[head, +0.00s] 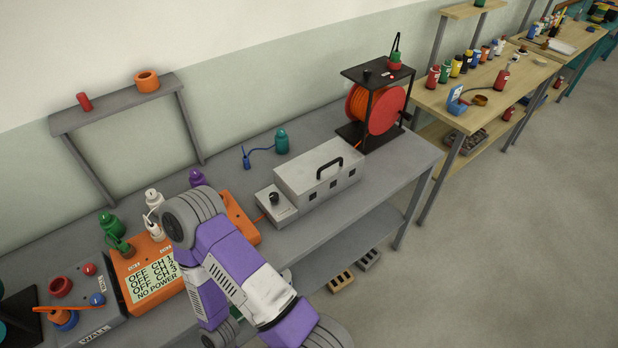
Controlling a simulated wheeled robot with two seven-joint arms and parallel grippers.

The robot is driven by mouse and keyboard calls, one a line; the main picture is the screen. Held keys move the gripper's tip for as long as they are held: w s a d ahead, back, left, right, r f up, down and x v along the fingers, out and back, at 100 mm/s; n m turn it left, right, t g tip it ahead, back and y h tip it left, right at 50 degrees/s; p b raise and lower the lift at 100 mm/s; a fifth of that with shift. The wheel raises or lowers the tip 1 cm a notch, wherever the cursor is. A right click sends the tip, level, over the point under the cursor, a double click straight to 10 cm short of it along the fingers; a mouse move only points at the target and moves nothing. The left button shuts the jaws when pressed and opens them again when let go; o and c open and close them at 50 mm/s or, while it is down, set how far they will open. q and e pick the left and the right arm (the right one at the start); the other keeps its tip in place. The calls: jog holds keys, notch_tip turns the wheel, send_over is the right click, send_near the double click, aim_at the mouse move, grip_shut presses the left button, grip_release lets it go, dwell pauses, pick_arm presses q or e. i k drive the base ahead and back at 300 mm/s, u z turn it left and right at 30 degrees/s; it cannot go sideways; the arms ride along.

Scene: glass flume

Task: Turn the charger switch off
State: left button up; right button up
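No label that reads as a charger shows, so I cannot tell which control is the charger switch. An orange unit (133,276) on the grey bench has a lit screen reading OFF for several channels and NO POWER. Its right part is partly hidden behind my purple and grey arm. A small grey box with a black knob (274,198) stands right of it, beside a large grey case (318,173) with a black handle. A grey box labelled WALL (84,300) at the lower left bears red and blue round parts. Neither gripper can be made out.
Green, white and purple bottle-like parts (197,178) stand behind the orange unit. A black frame holds an orange-red reel (388,110) at the bench's far end. A raised shelf (115,104) stands at the back left. The floor at right is clear.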

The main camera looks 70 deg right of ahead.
aim_at(273, 196)
jog(key=z, duration=4.15)
jog(key=i, duration=0.75)
jog(key=u, duration=3)
